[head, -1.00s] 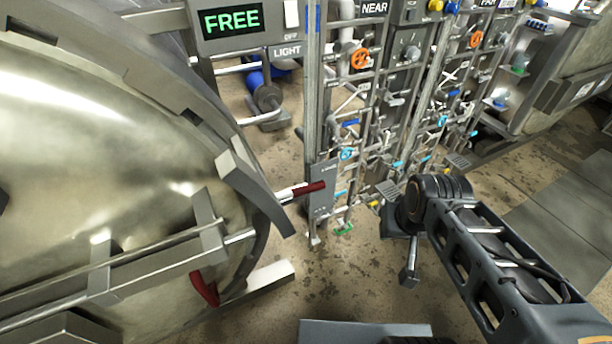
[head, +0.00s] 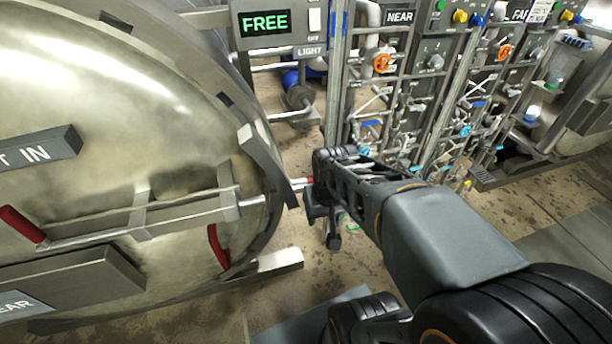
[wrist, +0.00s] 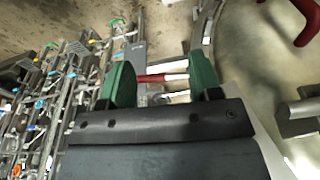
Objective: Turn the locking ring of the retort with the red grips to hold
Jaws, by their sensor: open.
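The retort's domed door (head: 110,120) fills the left of the head view, with the ring's grey rim (head: 262,160) at its right edge. A bar assembly with red grips crosses the door: one red grip (head: 20,224) is at left and another (head: 218,247) at lower middle. A third, at the right end, is mostly hidden by my gripper (head: 322,208). In the wrist view that red grip (wrist: 150,78) shows between the open green fingers of my gripper (wrist: 160,68). I cannot tell whether they touch it. A display (head: 265,23) reads FREE.
A light switch (head: 315,20) is beside the display. Bare floor (head: 520,205) lies to the right. A metal block (head: 278,262) sits below the ring.

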